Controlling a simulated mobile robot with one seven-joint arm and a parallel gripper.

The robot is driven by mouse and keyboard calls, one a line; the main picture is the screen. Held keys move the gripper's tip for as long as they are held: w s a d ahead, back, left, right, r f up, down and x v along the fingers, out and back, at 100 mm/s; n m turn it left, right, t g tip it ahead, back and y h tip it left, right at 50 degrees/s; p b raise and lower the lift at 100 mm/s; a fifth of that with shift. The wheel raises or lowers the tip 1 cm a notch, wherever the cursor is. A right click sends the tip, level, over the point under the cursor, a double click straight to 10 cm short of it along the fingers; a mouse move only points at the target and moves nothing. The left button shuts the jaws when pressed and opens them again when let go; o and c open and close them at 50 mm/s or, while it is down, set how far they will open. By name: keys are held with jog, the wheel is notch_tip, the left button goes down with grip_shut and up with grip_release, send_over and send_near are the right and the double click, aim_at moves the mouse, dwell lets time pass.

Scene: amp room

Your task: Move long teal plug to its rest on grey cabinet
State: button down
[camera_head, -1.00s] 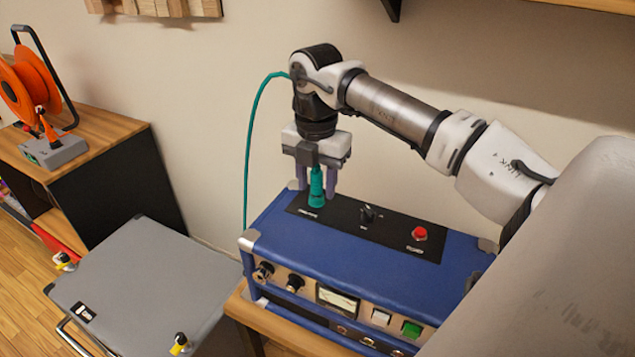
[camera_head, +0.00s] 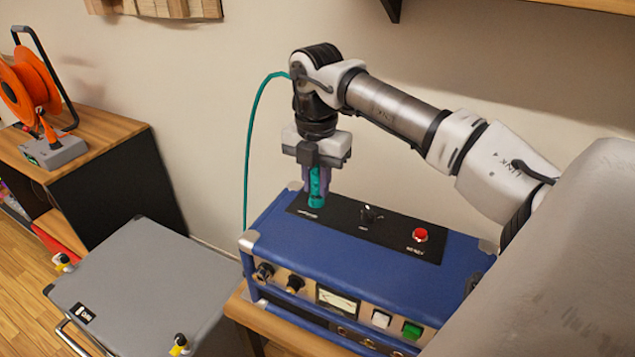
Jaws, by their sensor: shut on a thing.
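The long teal plug (camera_head: 317,201) stands upright at the left end of the black panel on top of the blue amp (camera_head: 340,252). My gripper (camera_head: 317,187) points down over it, with its purple fingers shut on the plug's sides. A teal cable (camera_head: 249,150) arches beside my wrist and drops behind the amp's left side. The grey cabinet (camera_head: 150,275) stands at lower left, its flat top lower than the amp's.
The black panel also carries a black knob (camera_head: 368,214) and a red button (camera_head: 420,235). An orange cable reel (camera_head: 32,90) stands on the wooden-topped unit at left. The cabinet's top is mostly clear.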

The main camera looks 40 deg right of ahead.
jog(key=shift+r+p, duration=1.7)
jog(key=shift+r, duration=1.3)
jog(key=shift+f, duration=0.1)
